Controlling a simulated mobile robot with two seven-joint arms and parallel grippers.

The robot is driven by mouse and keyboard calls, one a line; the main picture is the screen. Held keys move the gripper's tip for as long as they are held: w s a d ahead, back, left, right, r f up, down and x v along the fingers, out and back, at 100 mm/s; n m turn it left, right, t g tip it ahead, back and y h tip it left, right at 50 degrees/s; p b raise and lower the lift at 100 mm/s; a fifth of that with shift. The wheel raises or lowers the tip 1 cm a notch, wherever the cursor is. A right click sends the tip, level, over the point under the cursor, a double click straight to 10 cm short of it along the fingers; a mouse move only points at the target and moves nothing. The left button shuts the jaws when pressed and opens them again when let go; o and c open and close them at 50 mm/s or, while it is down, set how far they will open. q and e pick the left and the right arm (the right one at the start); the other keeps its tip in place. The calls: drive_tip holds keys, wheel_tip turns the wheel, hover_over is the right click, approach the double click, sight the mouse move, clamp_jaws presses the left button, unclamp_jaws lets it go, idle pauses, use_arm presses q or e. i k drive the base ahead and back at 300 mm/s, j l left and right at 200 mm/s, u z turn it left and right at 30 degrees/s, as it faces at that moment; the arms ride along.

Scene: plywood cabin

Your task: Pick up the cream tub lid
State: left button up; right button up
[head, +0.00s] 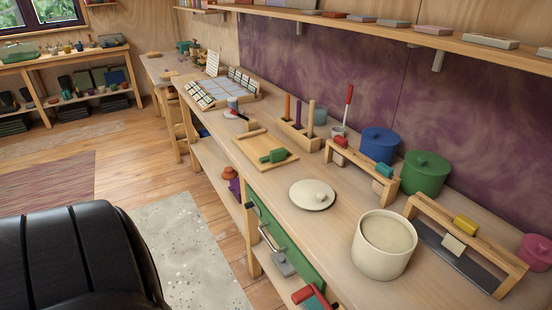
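The cream tub lid (303,190) lies flat on the workbench (268,205), with its small round knob facing up. It is a pale disc with nothing on top of it. The cream tub (378,262) stands open nearer to me and to the right of the lid, apart from it. Neither of my grippers shows in the head view, so I cannot see their state.
Bare bench surrounds the lid.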

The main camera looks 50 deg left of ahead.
sight(309, 194)
drive_tip(key=u, duration=1.25)
